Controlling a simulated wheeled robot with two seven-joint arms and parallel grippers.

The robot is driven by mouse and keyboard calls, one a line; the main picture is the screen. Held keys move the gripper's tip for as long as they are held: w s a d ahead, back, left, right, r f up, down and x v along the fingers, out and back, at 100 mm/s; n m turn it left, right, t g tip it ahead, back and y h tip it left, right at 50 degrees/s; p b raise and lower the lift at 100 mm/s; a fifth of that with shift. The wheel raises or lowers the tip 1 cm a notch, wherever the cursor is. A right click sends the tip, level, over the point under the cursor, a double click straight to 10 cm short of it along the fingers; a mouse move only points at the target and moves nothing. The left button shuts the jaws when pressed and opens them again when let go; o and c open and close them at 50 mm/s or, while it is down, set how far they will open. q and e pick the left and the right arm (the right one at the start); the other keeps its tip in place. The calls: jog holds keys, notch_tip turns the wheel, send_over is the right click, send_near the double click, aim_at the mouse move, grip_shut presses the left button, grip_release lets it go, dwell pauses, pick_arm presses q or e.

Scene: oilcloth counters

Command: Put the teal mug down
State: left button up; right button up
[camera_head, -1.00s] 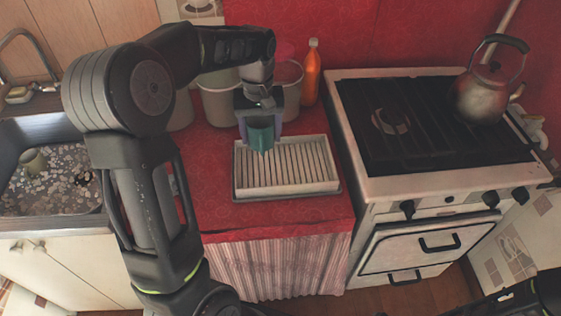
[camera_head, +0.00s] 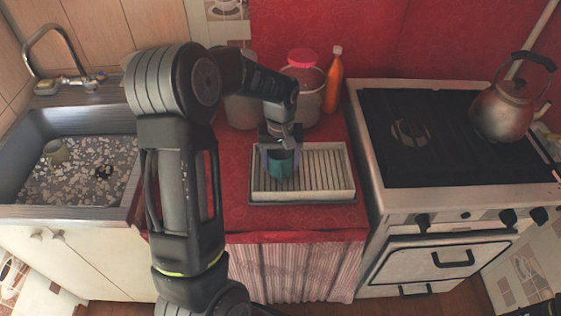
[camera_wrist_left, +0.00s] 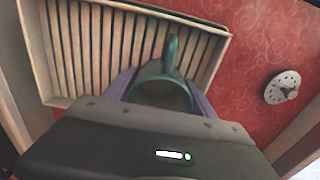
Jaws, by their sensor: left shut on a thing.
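The teal mug (camera_head: 280,166) is held in my left gripper (camera_head: 279,158), over the left part of a cream slatted rack (camera_head: 335,198) on the red counter. The mug looks upright in the head view. In the left wrist view the mug (camera_wrist_left: 168,92) sits between the two purple-grey fingers, its handle pointing away from the gripper over the rack's slats (camera_wrist_left: 120,50). I cannot tell whether the mug's base touches the slats. My right gripper is out of view.
Behind the rack stand a pale canister with a red lid (camera_head: 302,59) and an orange bottle (camera_head: 334,82). The stove (camera_head: 440,135) with a kettle (camera_head: 503,110) is at the right. The sink (camera_head: 75,175) is at the left. Some red counter (camera_head: 300,217) in front of the rack is bare.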

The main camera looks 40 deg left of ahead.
pick_arm(q)
jog(key=shift+f, duration=0.1)
jog(key=shift+f, duration=0.1)
jog(key=shift+f, duration=0.15)
jog(key=o, duration=1.8)
notch_tip(320, 180, up, 12)
jog(key=shift+r+b, duration=0.25)
jog(key=shift+b, duration=0.15)
